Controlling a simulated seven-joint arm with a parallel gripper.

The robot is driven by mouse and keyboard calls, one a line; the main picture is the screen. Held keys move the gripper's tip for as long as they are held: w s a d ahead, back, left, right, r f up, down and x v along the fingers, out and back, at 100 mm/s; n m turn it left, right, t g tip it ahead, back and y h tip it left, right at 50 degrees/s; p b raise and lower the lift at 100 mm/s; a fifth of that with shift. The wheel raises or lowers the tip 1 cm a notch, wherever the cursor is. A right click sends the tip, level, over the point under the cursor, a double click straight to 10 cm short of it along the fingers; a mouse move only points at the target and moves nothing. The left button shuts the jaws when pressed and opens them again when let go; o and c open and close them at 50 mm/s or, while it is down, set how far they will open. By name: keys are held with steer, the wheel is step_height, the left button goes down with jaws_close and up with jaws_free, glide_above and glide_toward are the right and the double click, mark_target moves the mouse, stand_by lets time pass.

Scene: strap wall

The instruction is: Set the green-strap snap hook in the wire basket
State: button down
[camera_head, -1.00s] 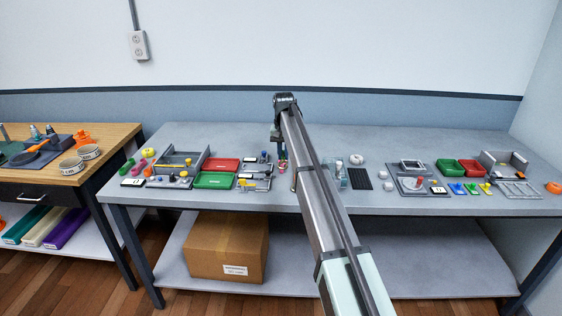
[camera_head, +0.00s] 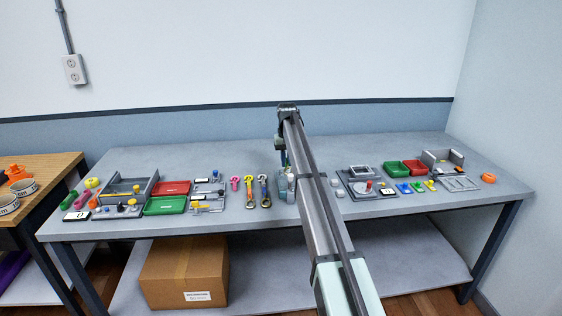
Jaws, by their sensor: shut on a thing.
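My gripper (camera_head: 284,163) is at the far end of my arm, pointing down just above and behind a small pale container (camera_head: 283,189) on the bench. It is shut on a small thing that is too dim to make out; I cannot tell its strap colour. The container may be the wire basket, but my arm covers its right part and its mesh is not clear. No clearly green strap shows.
Left of the hooks are small grey fixtures (camera_head: 208,192), a red tray (camera_head: 171,188), a green tray (camera_head: 165,206) and a grey open box (camera_head: 128,189). Right of my arm are a grey device (camera_head: 366,183) and more trays (camera_head: 405,168). The bench's back strip is clear.

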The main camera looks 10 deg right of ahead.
mark_target(286, 167)
steer(key=shift+f, duration=1.85)
steer(key=shift+f, duration=0.2)
steer(key=c, duration=1)
jaws_free()
steer(key=shift+o, duration=0.7)
steer(key=shift+r, duration=0.15)
steer(key=shift+o, duration=0.8)
steer(key=shift+r, duration=2.85)
